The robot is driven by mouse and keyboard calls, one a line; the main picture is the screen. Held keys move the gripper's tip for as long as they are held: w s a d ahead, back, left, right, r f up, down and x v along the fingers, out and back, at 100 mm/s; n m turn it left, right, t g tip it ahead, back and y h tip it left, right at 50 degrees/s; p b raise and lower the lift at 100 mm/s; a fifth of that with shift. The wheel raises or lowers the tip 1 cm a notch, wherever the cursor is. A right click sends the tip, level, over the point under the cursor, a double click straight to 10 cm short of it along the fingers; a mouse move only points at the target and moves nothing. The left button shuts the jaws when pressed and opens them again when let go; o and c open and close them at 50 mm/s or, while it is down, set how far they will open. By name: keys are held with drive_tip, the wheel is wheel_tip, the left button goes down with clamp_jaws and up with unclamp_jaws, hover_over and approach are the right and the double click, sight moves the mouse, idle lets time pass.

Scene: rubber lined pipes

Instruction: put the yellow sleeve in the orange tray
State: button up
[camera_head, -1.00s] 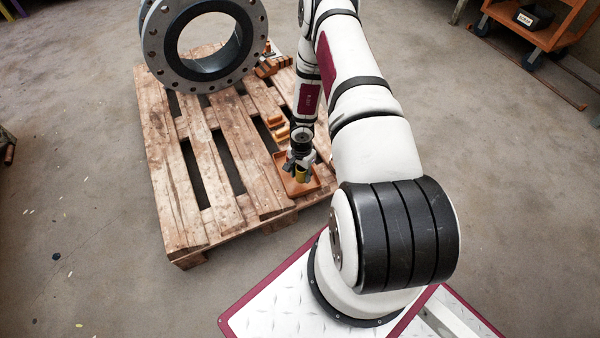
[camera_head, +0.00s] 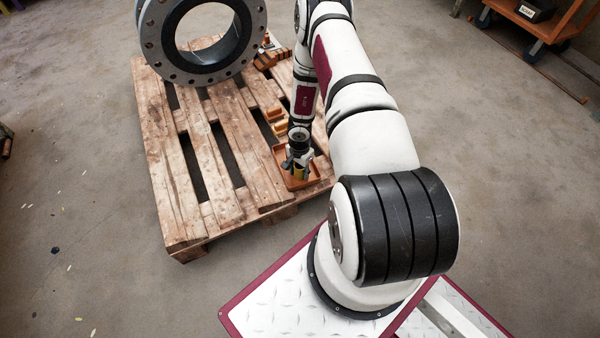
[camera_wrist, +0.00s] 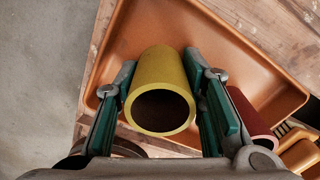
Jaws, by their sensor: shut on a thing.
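The yellow sleeve (camera_wrist: 163,92) is a short hollow tube held between the two green-padded fingers of my gripper (camera_wrist: 162,100) in the wrist view. In the head view my gripper (camera_head: 297,166) points down over the orange tray (camera_head: 279,157), and a bit of the yellow sleeve (camera_head: 299,174) shows between its fingers. In the wrist view the sleeve is over the floor of the orange tray (camera_wrist: 215,45). I cannot tell whether the sleeve touches the tray floor.
The tray stands on a wooden pallet (camera_head: 180,200) near its front right corner. A reddish tube (camera_wrist: 250,118) lies right of my fingers. Orange blocks (camera_head: 276,115) sit behind the tray. A large flanged pipe (camera_head: 205,74) stands at the pallet's back.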

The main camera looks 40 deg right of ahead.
drive_tip(key=o, duration=1.3)
